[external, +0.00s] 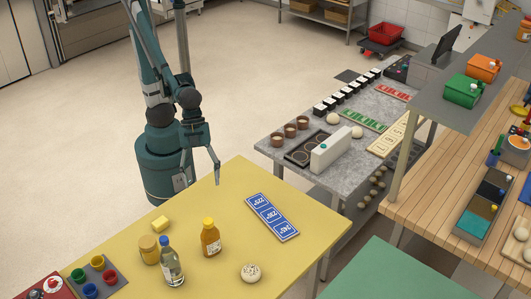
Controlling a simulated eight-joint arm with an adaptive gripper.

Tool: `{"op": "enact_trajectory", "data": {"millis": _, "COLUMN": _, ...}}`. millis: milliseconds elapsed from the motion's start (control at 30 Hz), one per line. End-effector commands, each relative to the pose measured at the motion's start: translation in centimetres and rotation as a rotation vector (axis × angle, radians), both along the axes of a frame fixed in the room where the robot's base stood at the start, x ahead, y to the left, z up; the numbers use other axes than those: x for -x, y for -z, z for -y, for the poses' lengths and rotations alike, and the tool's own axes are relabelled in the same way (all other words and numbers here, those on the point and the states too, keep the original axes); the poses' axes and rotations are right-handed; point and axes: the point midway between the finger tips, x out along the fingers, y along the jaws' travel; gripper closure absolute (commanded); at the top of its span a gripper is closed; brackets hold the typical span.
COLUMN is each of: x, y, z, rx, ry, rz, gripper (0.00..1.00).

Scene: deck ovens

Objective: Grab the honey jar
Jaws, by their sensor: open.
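A squat tan-gold jar (149,249) stands upright on the yellow table and looks like the honey jar. An amber bottle (210,241) with a yellow cap stands to its right; I cannot read a label on either. A clear bottle (171,266) with a blue cap stands close in front of the jar and overlaps its lower right edge. My gripper (203,177) is open and empty, pointing down near the table's back edge. It is above and behind the jar and the amber bottle, apart from both.
A yellow block (160,224) lies behind the jar. A tray of coloured cups (95,279) is at the left front. A speckled bun (251,272) and a blue numbered board (271,217) are to the right. The table's right part is clear. A grey counter (270,143) stands beyond.

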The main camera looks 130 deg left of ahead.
Motion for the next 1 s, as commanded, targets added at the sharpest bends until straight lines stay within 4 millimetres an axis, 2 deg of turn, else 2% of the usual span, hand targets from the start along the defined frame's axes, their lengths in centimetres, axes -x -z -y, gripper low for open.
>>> {"op": "enact_trajectory", "data": {"millis": 500, "x": -2.7, "y": 1.4, "z": 9.6, "rx": -0.025, "ry": 0.323, "rz": -0.039, "gripper": 0.38}}
{"op": "enact_trajectory", "data": {"millis": 1000, "x": -3.1, "y": 4.6, "z": 19.2, "rx": -0.036, "ry": 0.640, "rz": -0.065, "gripper": 0.38}}
